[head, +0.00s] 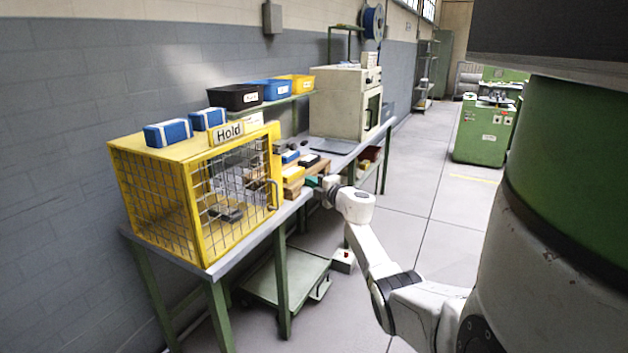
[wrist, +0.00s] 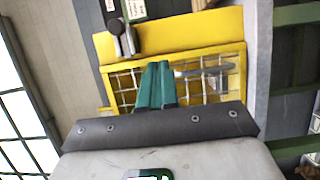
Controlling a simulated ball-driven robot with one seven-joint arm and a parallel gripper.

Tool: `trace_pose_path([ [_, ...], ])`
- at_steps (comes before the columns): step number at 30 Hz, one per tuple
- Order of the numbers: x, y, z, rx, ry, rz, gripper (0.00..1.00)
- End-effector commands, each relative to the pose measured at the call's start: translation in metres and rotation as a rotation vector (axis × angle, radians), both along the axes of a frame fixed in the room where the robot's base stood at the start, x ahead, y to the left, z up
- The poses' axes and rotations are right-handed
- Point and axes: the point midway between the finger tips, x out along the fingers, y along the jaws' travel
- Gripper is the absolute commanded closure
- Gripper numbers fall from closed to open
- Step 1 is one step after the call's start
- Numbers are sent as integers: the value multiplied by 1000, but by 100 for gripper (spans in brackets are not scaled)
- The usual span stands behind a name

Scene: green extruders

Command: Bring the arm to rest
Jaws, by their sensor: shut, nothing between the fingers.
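In the head view my arm reaches up from the lower right and is bent at the elbow.
The yellow cage (head: 172,167) labelled "Hold" stands on the bench, with two blue-and-white boxes on top. Bins (head: 235,97) sit on a shelf behind. A cream oven (head: 340,102) stands farther along. A green cart (head: 285,276) is below.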

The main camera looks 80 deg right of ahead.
Motion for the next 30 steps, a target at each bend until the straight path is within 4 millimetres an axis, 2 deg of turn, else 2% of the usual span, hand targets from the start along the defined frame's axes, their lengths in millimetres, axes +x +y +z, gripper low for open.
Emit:
trace_pose_path([
  [4, -6, 2, 0, 1, -1, 1, 100],
  [11, -5, 4, -1, 1, -3, 0, 100],
  [14, 10, 13, -3, 15, -35, -14, 100],
  [16, 32, 28, -6, 39, -87, -39, 100],
  [20, 77, 75, -20, 145, -222, -124, 100],
  [21, 89, 93, -28, 195, -263, -153, 100],
  [23, 102, 122, -42, 280, -316, -201, 100],
  [24, 109, 142, -53, 343, -342, -231, 100],
  [26, 115, 174, -72, 444, -371, -276, 100],
  [30, 120, 255, -122, 690, -378, -372, 100],
])
